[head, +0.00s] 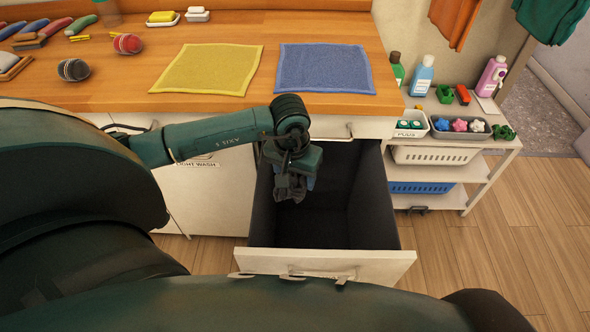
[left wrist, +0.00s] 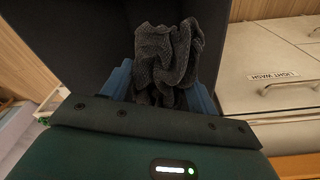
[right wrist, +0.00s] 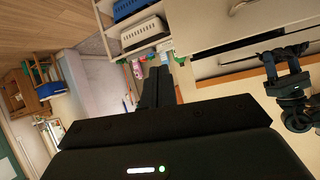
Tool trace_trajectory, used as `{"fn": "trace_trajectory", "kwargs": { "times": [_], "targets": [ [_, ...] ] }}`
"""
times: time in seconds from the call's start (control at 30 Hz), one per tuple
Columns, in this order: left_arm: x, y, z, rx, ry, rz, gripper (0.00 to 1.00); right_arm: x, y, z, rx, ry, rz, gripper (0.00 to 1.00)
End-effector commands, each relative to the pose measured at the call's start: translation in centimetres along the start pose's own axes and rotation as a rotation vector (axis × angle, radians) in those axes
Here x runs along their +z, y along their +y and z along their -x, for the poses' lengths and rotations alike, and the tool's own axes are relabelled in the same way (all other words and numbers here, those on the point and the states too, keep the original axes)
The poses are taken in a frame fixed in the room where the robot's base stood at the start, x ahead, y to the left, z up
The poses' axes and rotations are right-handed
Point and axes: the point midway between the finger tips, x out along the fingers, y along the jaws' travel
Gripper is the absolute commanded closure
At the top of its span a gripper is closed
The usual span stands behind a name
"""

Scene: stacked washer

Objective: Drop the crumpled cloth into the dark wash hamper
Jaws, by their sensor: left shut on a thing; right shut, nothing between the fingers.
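The crumpled cloth (head: 290,186) is dark grey. It hangs from my left gripper (head: 306,172), over the open drawer of the dark wash hamper (head: 375,205). In the left wrist view the cloth (left wrist: 168,55) is bunched between the blue fingers of my left gripper (left wrist: 165,92), with the dark hamper wall (left wrist: 75,40) behind it. The hamper is pulled out and its inside is dark; I see nothing lying in it. My right gripper (right wrist: 157,85) shows in the right wrist view, shut and empty, away from the hamper.
A closed front labelled LIGHT WASH (head: 195,180) is left of the hamper. The wooden counter (head: 225,103) above holds a yellow cloth (head: 210,70) and a blue cloth (head: 324,68). A white cart (head: 480,160) with bottles and baskets stands right. The floor (head: 500,225) at right is clear.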

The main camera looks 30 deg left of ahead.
Motion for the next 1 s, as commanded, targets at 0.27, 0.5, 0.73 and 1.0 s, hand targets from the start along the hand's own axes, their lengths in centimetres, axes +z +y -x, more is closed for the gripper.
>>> {"fn": "trace_trajectory", "kwargs": {
  "times": [0.27, 0.5, 0.73, 1.0],
  "targets": [
    [0.3, 0.0, -2.5, 0.000, 0.000, 0.000, 0.62, 0.1, 0.3, -0.6, 0.006, 0.025, -0.039, 1.00],
    [0.3, 0.0, -2.4, 0.000, 0.000, -0.001, 0.37, -0.1, 0.3, -0.6, 0.007, 0.028, -0.045, 1.00],
    [0.3, 0.0, -2.4, 0.000, 0.000, -0.001, 0.19, 0.1, 0.3, -0.6, 0.007, 0.024, -0.044, 1.00],
    [0.3, 0.0, -2.3, 0.000, 0.000, -0.001, 0.15, 0.3, 0.2, -0.6, 0.003, 0.019, -0.039, 1.00]
  ]
}}
